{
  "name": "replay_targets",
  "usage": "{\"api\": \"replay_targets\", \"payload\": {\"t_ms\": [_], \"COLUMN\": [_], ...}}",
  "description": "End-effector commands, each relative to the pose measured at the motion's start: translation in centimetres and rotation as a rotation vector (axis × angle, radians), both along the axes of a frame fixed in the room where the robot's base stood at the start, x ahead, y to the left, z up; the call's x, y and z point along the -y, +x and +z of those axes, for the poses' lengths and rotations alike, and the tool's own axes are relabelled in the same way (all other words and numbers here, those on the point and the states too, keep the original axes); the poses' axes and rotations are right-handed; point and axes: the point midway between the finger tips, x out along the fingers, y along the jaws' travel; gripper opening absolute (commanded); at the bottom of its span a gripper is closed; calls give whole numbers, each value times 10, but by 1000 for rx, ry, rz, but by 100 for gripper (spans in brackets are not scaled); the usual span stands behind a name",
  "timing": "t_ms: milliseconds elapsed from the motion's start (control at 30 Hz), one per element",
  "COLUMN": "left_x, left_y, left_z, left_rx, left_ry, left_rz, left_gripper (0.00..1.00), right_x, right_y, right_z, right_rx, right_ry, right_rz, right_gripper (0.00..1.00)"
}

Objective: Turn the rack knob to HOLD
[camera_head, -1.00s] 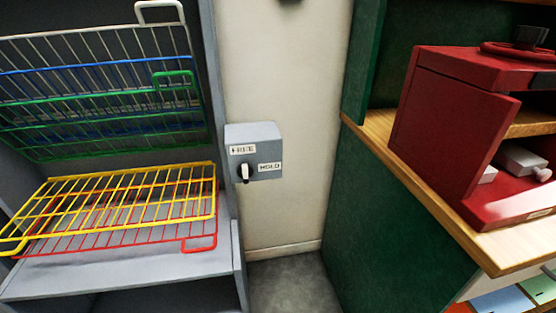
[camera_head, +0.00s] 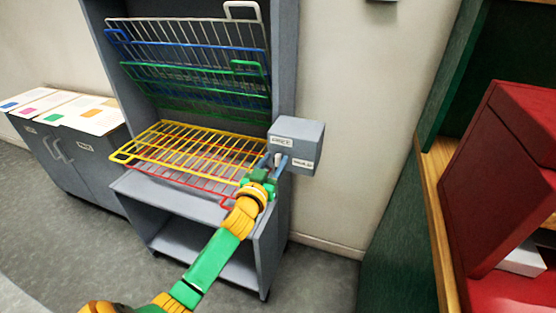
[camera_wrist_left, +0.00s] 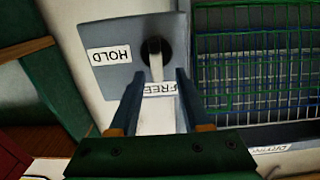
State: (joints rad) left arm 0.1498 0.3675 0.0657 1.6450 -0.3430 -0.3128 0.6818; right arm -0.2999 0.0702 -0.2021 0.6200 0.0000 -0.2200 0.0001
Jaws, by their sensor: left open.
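The grey rack knob box (camera_head: 297,135) is on the right side of the rack (camera_head: 285,60), with a FREE label and a HOLD label. In the left wrist view the knob (camera_wrist_left: 153,45) is black with a white pointer (camera_wrist_left: 156,68). The pointer points toward the FREE label (camera_wrist_left: 160,89), and the HOLD label (camera_wrist_left: 110,54) is to its left. My left gripper (camera_head: 277,160) is open at the box face. In the wrist view its fingers (camera_wrist_left: 159,73) lie on either side of the pointer; contact is unclear. My right gripper is not in view.
Coloured wire shelves (camera_head: 195,155) fill the rack, left of my arm. A grey cabinet (camera_head: 75,160) with papers on top stands at far left. A green unit (camera_head: 400,235) with a wooden edge and red box (camera_head: 510,150) stands at right. Bare wall separates it from the rack.

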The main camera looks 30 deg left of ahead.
Motion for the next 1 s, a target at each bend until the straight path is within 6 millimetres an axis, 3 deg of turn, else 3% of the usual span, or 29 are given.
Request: {"api": "replay_targets", "payload": {"t_ms": [367,533,567,1000], "left_x": [-2,-2,-2,-1], "left_y": [10,10,10,10], "left_z": [0,0,-1,-3], "left_rx": [-1,-1,-2,-14], "left_ry": [0,0,0,24], "left_rz": [-1,-1,-1,-1], "left_gripper": [48,4,0,0], "right_x": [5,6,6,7], "right_y": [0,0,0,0], "right_z": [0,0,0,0], "right_rx": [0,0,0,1], "right_ry": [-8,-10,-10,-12], "right_rz": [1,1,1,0], "right_gripper": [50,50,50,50]}}
